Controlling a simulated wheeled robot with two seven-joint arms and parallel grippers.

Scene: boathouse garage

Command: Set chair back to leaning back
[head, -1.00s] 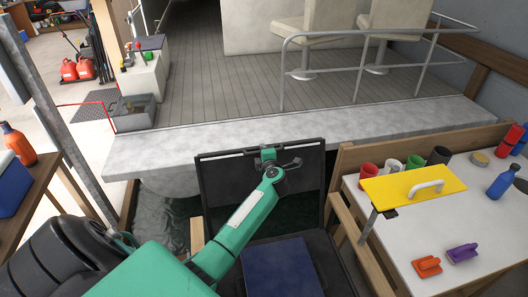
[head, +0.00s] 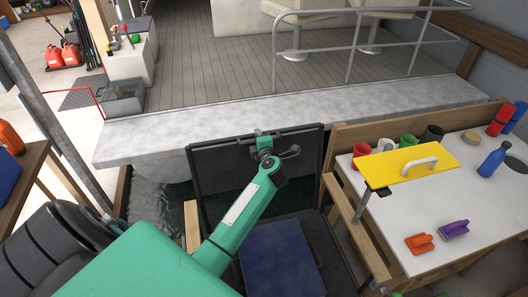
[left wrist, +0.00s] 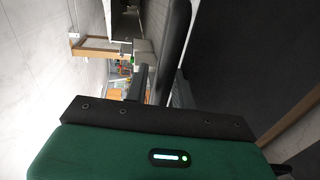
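The chair has a dark, framed chair back (head: 225,190) standing up in the middle of the head view, in front of the boat's pale edge. A dark blue pad or case (head: 280,260) lies on its black seat. My left arm reaches across to the top of the back, and my left gripper (head: 262,142) is at its upper edge. In the left wrist view, a dark panel (left wrist: 245,50), seemingly the chair back, fills the right side. Dark bars stand beside it; I cannot tell finger from frame, nor whether the gripper is closed. My right gripper is out of view.
A white-topped workbench (head: 440,210) stands close on the right, with mugs, a yellow board (head: 405,165) and a blue bottle (head: 493,160). Water (head: 155,205) shows left of the chair. The boat deck (head: 240,70) with railing lies beyond. A metal post (head: 50,115) stands at left.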

